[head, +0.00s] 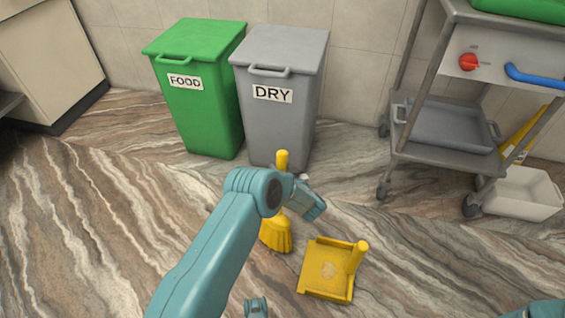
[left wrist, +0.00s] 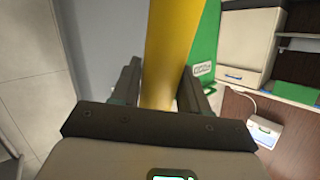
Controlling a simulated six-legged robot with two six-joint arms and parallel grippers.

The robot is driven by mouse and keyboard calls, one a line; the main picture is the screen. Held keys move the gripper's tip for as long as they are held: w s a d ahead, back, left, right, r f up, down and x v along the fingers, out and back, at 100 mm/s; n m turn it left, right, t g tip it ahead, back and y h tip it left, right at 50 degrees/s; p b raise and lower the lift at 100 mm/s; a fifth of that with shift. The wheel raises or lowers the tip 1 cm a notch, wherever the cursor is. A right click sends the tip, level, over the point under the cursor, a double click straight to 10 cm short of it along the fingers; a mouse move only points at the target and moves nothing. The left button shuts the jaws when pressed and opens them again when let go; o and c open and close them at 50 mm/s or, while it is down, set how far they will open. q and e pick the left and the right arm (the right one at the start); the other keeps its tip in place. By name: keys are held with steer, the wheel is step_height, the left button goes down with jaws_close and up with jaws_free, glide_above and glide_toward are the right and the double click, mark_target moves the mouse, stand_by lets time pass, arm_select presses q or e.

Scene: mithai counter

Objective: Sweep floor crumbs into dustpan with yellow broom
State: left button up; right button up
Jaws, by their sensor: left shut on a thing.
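The yellow broom stands nearly upright on the floor, its bristles (head: 276,236) left of the dustpan. Its handle top (head: 282,159) shows above my left arm. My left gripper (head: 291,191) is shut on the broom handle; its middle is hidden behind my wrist. In the left wrist view the yellow handle (left wrist: 172,55) runs between the two dark fingers. The yellow dustpan (head: 316,287) lies on the floor, its short handle (head: 357,257) upright at the right. A faint pale patch shows in the pan; I cannot tell whether it is crumbs. No crumbs can be made out on the streaked floor.
A green FOOD bin (head: 203,110) and a grey DRY bin (head: 272,125) stand against the wall behind the broom. A steel trolley (head: 440,141) stands at right, with a white crate (head: 526,197) beside it. The floor at left is clear.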

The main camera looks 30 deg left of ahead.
arm_select(q)
steer(key=shift+s+d+f+p, duration=0.1)
steer(key=shift+s+d+p, duration=0.05)
steer(key=shift+s+p, duration=0.4)
steer(key=shift+s+d+p, duration=0.1)
steer(key=shift+s+p, duration=0.3)
steer(key=shift+s, duration=0.2)
jaws_close()
steer(key=shift+s+d+f+p, duration=0.1)
steer(key=shift+s+p, duration=0.15)
steer(key=shift+s, duration=0.25)
steer(key=shift+s+d+f+p, duration=0.1)
steer(key=shift+s+p, duration=0.15)
steer(key=shift+s, duration=0.2)
steer(key=shift+s+d+r+p, duration=0.1)
steer(key=shift+s+d+p, duration=0.1)
steer(key=shift+s+p, duration=0.55)
steer(key=shift+s+d+p, duration=0.2)
steer(key=shift+s+p, duration=0.25)
steer(key=shift+s, duration=0.5)
